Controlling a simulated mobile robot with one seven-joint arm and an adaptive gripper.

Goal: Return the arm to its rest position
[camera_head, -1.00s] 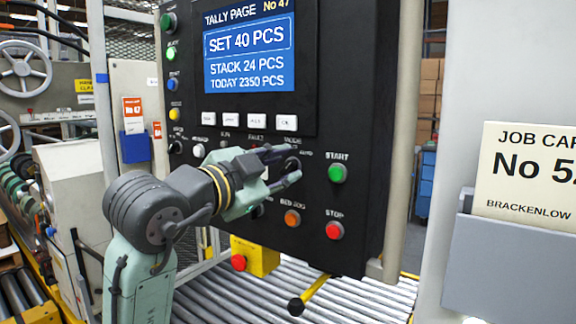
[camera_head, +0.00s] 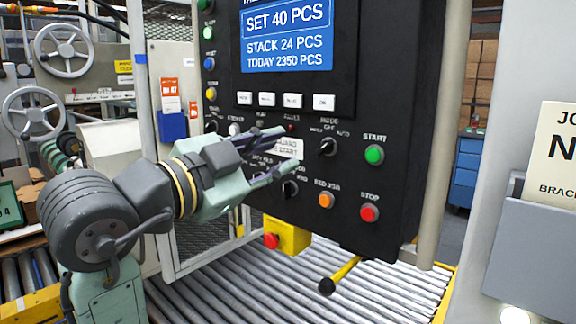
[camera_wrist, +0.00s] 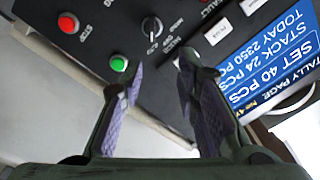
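My gripper (camera_head: 286,160) is in front of the black control panel (camera_head: 420,130), left of the green start button (camera_head: 374,155). In the wrist view my gripper (camera_wrist: 160,85) shows two purple-padded fingers spread apart with nothing between them. Beyond the fingertips there are the panel's rotary mode knob (camera_wrist: 152,27), the green button (camera_wrist: 118,64) and the red stop button (camera_wrist: 68,22). The mode knob (camera_head: 328,147) also shows in the head view, just right of the fingertips. My arm reaches in from the lower left, and my forearm hides part of the conveyor side.
A roller conveyor (camera_head: 350,295) runs below the panel. A yellow box with a red button (camera_head: 288,234) and a yellow lever with a black knob (camera_head: 340,275) stick out under it. A grey job card holder (camera_head: 540,250) stands at right. Handwheels (camera_head: 66,48) are at the far left.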

